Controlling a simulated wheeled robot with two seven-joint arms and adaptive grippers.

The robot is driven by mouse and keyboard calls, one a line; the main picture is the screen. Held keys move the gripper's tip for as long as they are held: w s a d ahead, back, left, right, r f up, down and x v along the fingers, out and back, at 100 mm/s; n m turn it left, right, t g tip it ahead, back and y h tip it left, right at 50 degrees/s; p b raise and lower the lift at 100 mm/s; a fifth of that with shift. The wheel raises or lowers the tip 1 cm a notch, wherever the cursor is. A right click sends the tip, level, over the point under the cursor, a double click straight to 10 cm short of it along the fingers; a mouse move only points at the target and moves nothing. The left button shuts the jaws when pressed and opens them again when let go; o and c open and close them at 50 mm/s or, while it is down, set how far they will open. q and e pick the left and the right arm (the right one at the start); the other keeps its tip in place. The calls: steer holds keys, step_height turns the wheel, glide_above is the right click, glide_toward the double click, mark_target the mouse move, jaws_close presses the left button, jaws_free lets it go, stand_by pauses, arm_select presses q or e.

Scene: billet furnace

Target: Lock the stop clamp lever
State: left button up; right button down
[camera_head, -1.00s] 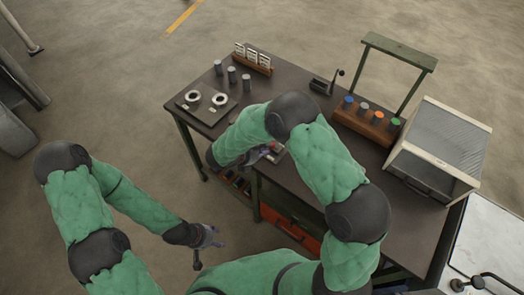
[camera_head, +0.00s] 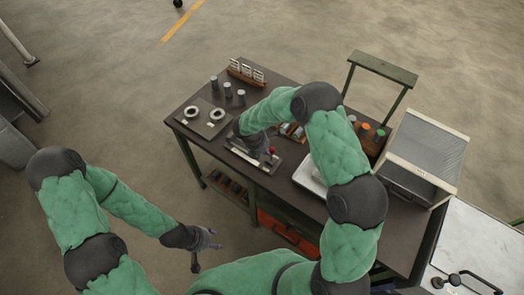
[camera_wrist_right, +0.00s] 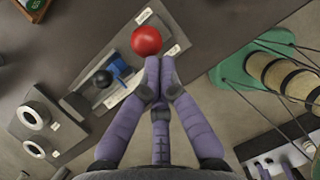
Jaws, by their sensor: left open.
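A fixture plate (camera_head: 240,152) lies on the bench with a red ball knob (camera_head: 272,151) at its right end. In the right wrist view the red knob (camera_wrist_right: 146,41) sits just beyond the fingertips of my right gripper (camera_wrist_right: 159,62). The purple fingers are closed together, with nothing seen between them; contact with the knob is unclear. A black knob (camera_wrist_right: 103,79) and a blue piece (camera_wrist_right: 122,70) are on the same plate. I cannot tell which knob belongs to the stop clamp lever. My left gripper (camera_head: 205,246) is open and empty, off the bench.
A plate with two rings (camera_head: 204,117) and several grey cylinders (camera_head: 228,90) stand at the bench's left. A rack with coloured caps (camera_head: 372,137), a green frame (camera_head: 383,68) and a box-shaped furnace (camera_head: 425,155) stand right. A pale tray (camera_head: 309,178) lies near the front edge.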

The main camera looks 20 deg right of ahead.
steer(key=shift+w+d+r+g+y+p, duration=0.2)
steer(key=shift+w+d+g+y+p, duration=0.2)
steer(key=shift+d+p, duration=0.2)
steer(key=shift+w+d+r+g+y+p, duration=0.15)
steer(key=shift+w+d+g+y+p, duration=0.15)
steer(key=shift+w+d+y+p, duration=0.3)
steer(key=shift+d, duration=0.15)
steer(key=shift+w+d+f, duration=0.15)
steer(key=shift+w+d, duration=0.25)
steer(key=shift+d, duration=0.05)
arm_select(q)
steer(key=shift+r+b, duration=0.35)
steer(key=shift+r, duration=1.05)
arm_select(e)
steer(key=shift+w+d+f, duration=0.1)
steer(key=shift+w+d, duration=0.45)
steer(key=shift+d, duration=0.15)
arm_select(q)
steer(key=shift+s+d+r, duration=0.1)
steer(key=shift+d+r, duration=0.1)
steer(key=shift+d, duration=0.1)
arm_select(e)
step_height(320, 180, up, 13)
steer(key=w+a, duration=0.1)
steer(key=a, duration=0.1)
steer(key=shift+a, duration=0.25)
steer(key=shift+f, duration=0.15)
